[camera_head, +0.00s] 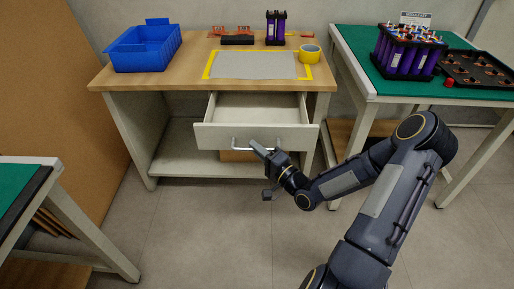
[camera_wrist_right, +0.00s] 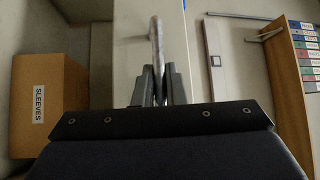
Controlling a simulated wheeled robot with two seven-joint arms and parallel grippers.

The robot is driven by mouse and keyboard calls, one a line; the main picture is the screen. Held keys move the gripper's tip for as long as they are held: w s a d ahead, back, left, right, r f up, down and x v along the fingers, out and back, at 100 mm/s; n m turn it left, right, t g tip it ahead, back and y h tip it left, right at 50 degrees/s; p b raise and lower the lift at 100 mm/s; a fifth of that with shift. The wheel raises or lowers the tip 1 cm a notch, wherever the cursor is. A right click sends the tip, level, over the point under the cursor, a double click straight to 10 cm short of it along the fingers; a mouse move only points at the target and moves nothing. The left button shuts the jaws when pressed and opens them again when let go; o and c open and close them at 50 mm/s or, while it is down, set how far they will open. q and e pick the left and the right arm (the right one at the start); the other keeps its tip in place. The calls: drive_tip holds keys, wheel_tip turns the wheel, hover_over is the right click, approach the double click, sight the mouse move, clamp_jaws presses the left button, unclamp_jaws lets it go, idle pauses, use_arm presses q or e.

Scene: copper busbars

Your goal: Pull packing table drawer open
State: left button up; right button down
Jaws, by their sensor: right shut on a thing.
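The packing table (camera_head: 110,79) has a wooden top and a pale frame. Its drawer (camera_head: 222,137) is pulled part way out, and its empty-looking inside shows from above. The drawer's metal bar handle (camera_head: 240,148) runs along the front. My right gripper (camera_head: 262,150) is at the handle's right part. In the right wrist view, the fingers (camera_wrist_right: 160,85) are shut on the handle (camera_wrist_right: 156,40), one finger on each side of it. My left gripper is in neither view.
A blue bin (camera_head: 145,48), a grey mat (camera_head: 253,65), yellow tape (camera_head: 309,54) and a purple battery block (camera_head: 275,28) are on the tabletop. Green-topped tables stand at right (camera_head: 365,65) and lower left (camera_head: 15,185). A box labelled SLEEVES (camera_wrist_right: 45,85) is below the drawer. Floor before the drawer is clear.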

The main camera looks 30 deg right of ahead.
drive_tip(key=c, duration=1.5)
unclamp_jaws()
drive_tip(key=p+v, duration=0.1)
drive_tip(key=v, duration=0.6)
drive_tip(key=shift+s+d, duration=0.1)
drive_tip(key=shift+s, duration=0.3)
